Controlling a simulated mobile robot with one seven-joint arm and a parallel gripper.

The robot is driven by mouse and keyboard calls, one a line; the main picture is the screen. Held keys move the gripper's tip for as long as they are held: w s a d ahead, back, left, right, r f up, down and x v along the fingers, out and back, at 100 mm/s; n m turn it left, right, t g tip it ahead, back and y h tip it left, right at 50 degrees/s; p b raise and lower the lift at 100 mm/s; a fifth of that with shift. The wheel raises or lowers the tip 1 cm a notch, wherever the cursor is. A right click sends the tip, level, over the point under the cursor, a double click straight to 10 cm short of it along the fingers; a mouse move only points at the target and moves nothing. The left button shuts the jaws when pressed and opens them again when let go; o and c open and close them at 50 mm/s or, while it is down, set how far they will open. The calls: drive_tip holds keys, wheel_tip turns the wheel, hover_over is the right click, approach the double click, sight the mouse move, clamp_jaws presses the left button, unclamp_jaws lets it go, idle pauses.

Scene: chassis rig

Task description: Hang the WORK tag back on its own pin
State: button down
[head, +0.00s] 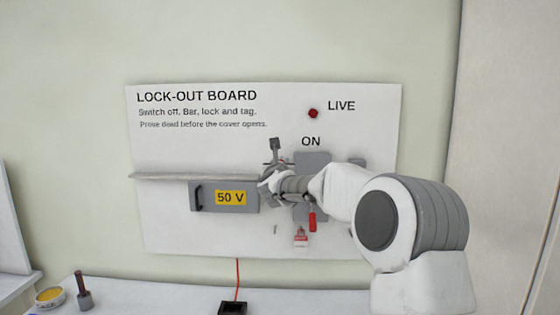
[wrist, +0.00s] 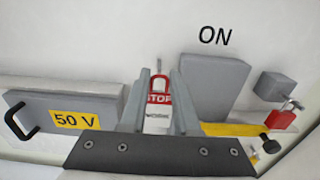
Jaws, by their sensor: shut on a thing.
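The tag (wrist: 158,120) is white with a red STOP band and a red loop-shaped top; its small lower print looks like WORK but is hard to read. In the wrist view it stands upright between the two fingers of my gripper (wrist: 157,110), which is shut on it. A thin grey pin (wrist: 157,66) shows on the board just above the tag's top, apart from it in the picture. In the head view my gripper (head: 270,183) is in front of the board, and the arm hides much of the area. Depth to the pin cannot be told.
The 50 V cover (wrist: 75,122) is left of my gripper, the ON block (wrist: 215,88) right, with a yellow bar (wrist: 235,130) and red padlock (wrist: 281,119) beyond. Another small pin (head: 275,230) and a red-and-white tag (head: 300,237) show lower on the board.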

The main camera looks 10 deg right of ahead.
drive_tip(key=shift+w+d+r+p, duration=0.1)
drive_tip(key=shift+w+d+p, duration=0.1)
drive_tip(key=shift+w+p, duration=0.9)
drive_tip(key=shift+w+d+f+p, duration=0.1)
drive_tip(key=shift+w+d+p, duration=0.1)
drive_tip(key=shift+w+p, duration=0.9)
drive_tip(key=shift+w+d+r+p, duration=0.1)
drive_tip(key=shift+w+d+p, duration=0.1)
drive_tip(key=shift+w+p, duration=0.9)
drive_tip(key=s, duration=0.3)
drive_tip(key=shift+s+a+b, duration=0.25)
drive_tip(key=shift+a+b, duration=0.05)
drive_tip(key=shift+s+a+r+b, duration=0.1)
drive_tip(key=shift+s+a+b, duration=0.1)
drive_tip(key=shift+s+b, duration=0.65)
drive_tip(key=shift+s+a+f+b, duration=0.1)
drive_tip(key=shift+s+a+b, duration=0.05)
drive_tip(key=shift+s+b, duration=0.7)
drive_tip(key=shift+s+a+r+b, duration=0.1)
drive_tip(key=shift+s+a+b, duration=0.1)
drive_tip(key=shift+s+b, duration=0.6)
drive_tip(key=shift+s, duration=0.2)
